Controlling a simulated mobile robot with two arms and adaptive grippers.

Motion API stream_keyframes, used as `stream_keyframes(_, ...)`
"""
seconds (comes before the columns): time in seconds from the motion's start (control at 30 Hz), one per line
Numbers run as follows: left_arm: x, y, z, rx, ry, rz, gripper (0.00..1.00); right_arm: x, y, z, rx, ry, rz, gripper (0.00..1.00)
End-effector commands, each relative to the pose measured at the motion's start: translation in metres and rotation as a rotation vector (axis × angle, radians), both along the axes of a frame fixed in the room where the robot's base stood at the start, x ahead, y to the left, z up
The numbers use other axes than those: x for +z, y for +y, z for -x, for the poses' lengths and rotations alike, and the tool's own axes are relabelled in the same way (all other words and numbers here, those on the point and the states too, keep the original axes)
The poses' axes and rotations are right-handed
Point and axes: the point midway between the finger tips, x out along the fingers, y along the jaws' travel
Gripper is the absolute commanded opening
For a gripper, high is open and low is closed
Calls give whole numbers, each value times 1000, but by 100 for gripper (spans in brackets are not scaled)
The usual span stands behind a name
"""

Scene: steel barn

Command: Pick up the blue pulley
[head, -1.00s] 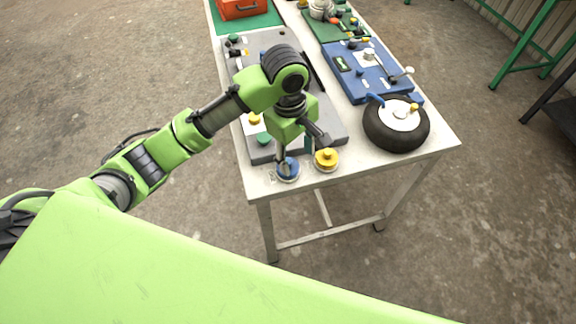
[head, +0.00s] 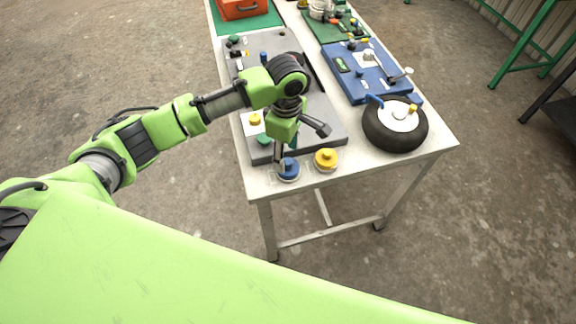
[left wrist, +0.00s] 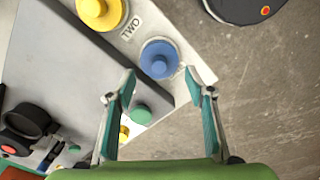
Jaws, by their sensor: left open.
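The blue pulley (head: 288,168) sits near the front left corner of the white table (head: 420,160), on a pale round base. In the left wrist view the blue pulley (left wrist: 159,59) lies just beyond the fingertips, between their lines. My left gripper (head: 283,155) is right above and beside it and partly covers it in the head view. In the left wrist view the gripper (left wrist: 165,85) is open, with teal finger pads apart and nothing between the tips. My right gripper is not in view.
A yellow pulley (head: 326,158) stands close to the right of the blue one. A grey board (head: 318,128) lies behind them. A black wheel (head: 395,125) and a blue board (head: 355,75) are to the right. The floor in front is clear.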

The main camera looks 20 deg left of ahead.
Motion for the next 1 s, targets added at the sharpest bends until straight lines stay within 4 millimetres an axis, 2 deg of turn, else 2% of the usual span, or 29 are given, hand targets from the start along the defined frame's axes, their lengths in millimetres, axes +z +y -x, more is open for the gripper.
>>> stream_keyframes(0.17,-24,-3,1,0,4,-3,49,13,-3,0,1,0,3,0)
stream_keyframes(0.3,-42,-3,0,0,2,-2,49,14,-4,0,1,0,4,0)
stream_keyframes(0.57,-47,-4,0,-1,-1,-1,49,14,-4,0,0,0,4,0)
stream_keyframes(0.6,-47,-4,0,-1,-1,0,46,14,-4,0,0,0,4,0)
stream_keyframes(0.7,-47,-4,0,-1,-1,0,20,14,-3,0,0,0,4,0)
stream_keyframes(1.0,-46,-4,-1,-1,-2,0,19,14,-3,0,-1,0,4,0)
